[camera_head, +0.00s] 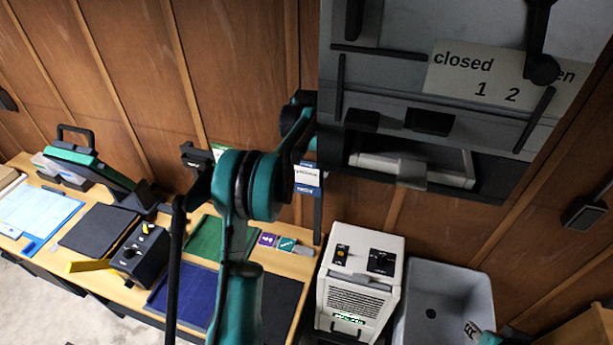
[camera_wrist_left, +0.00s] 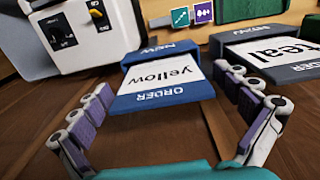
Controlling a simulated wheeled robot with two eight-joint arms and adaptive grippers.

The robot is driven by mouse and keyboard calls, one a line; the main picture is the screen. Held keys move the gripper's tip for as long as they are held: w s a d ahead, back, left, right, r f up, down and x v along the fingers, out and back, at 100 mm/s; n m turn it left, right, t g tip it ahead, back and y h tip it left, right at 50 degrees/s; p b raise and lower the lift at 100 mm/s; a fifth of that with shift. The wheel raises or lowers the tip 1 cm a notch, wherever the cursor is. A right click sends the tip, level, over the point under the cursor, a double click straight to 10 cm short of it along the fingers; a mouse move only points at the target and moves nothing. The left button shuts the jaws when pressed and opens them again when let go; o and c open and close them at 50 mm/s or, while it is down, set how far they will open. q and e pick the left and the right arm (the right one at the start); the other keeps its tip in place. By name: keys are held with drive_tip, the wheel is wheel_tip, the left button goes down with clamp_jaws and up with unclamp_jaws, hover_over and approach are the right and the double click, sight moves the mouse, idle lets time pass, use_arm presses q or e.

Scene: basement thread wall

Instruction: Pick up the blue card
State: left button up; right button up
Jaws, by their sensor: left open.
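The blue card (camera_wrist_left: 160,99) has a white label reading "yellow" and the words "NEW ORDER" on its blue borders. It is against the wooden wall and also shows in the head view (camera_head: 307,190), partly hidden behind my arm. My left gripper (camera_wrist_left: 164,80) is open, with its purple-padded fingers on either side of the blue card and visible space beside the card's edges. In the head view its fingers are mostly hidden by my arm. A dark grey card (camera_wrist_left: 265,70) labelled "teal" is beside the right finger.
A wooden bench (camera_head: 90,262) with mats, a dark box (camera_head: 140,252) and small purple and teal cards runs along the wall. A white machine (camera_head: 358,285) and a grey basin (camera_head: 447,300) stand to the right. A grey cabinet (camera_head: 395,80) overhangs at the upper right.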

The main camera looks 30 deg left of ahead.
use_arm(q)
drive_tip(key=shift+s, duration=0.1)
drive_tip(key=c, duration=1)
drive_tip(key=shift+o, duration=0.2)
drive_tip(key=shift+r, duration=0.1)
